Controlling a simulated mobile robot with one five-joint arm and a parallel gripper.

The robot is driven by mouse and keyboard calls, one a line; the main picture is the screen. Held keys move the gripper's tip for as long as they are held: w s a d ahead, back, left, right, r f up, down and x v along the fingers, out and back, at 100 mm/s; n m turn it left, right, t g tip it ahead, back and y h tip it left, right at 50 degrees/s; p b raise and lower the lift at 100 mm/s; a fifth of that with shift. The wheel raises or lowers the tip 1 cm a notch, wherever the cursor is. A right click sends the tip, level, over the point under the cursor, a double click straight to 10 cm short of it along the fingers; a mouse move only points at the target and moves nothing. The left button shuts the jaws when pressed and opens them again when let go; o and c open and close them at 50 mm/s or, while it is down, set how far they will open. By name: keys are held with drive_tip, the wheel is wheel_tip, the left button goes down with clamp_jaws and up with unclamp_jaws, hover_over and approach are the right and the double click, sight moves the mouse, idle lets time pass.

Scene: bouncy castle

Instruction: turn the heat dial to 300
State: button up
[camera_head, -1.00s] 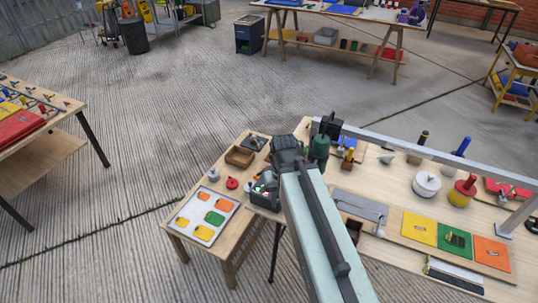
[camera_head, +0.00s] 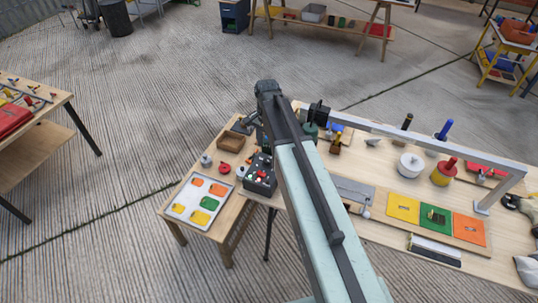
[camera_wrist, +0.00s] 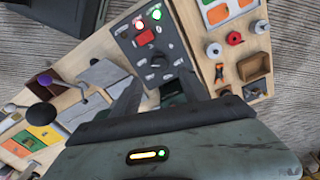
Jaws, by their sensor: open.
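I cannot tell which control is the heat dial, and no number is readable. My gripper (camera_wrist: 158,88) is open, its two fingers apart over the panel's near end, with nothing visible between them. In the head view my arm hides the fingertips.
Left of the box are a white tray (camera_head: 183,213) of coloured pieces, a red ring (camera_head: 224,168) and a wooden box (camera_head: 231,142). A metal frame (camera_head: 420,135) spans the workbench on the right, above pots and coloured tiles.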

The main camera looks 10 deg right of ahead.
sight(267, 160)
wheel_tip(267, 160, down, 8)
drive_tip(key=b, duration=0.7)
drive_tip(key=shift+b, duration=0.35)
drive_tip(key=shift+r, duration=0.1)
